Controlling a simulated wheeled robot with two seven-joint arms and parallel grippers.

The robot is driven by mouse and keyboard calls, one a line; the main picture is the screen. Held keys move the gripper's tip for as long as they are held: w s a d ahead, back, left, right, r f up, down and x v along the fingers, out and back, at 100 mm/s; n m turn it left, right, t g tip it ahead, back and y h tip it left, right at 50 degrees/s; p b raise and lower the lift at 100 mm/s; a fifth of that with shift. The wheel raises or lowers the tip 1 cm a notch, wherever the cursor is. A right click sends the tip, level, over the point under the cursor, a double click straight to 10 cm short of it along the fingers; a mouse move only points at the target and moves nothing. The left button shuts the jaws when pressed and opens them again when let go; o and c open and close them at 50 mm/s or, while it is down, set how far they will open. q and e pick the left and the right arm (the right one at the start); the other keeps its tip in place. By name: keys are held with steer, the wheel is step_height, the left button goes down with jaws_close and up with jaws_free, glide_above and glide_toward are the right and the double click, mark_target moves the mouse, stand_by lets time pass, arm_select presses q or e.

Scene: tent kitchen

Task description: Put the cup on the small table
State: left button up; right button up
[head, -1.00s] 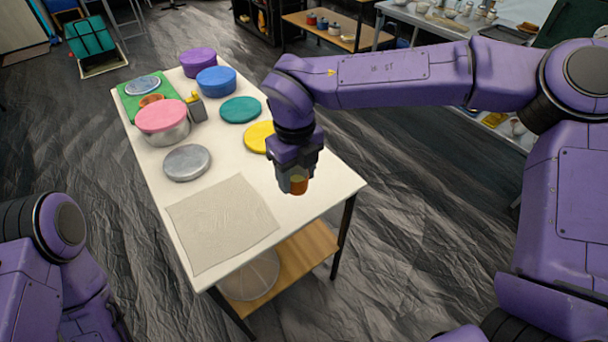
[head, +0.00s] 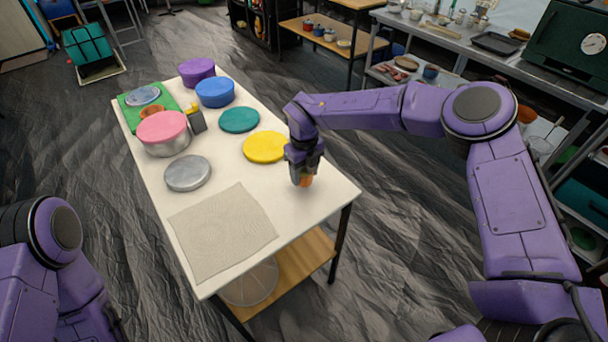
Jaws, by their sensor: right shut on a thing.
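The small white table (head: 245,188) stands in the middle of the head view. My right gripper (head: 304,178) is over the table's right part, to the right of the yellow lid. It points down and is shut on a small orange cup (head: 306,182). Most of the cup is hidden by the fingers. The cup is low, close to the tabletop, but I cannot tell whether it touches. My left arm shows at the left edge, and its gripper is out of view.
A grey cloth (head: 222,230) lies at the table's near end. The yellow lid (head: 265,147), a teal lid (head: 239,120), a grey lid (head: 187,173) and a pink-lidded pot (head: 164,131) stand beyond it. The tabletop right of the cloth is clear. A metal counter (head: 440,35) is at the back right.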

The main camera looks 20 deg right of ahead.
steer(key=shift+f, duration=1.1)
steer(key=shift+f, duration=0.1)
steer(key=o, duration=0.8)
steer(key=shift+r, duration=0.35)
step_height(320, 180, up, 12)
steer(key=shift+f+b, duration=0.2)
steer(key=shift+b, duration=0.5)
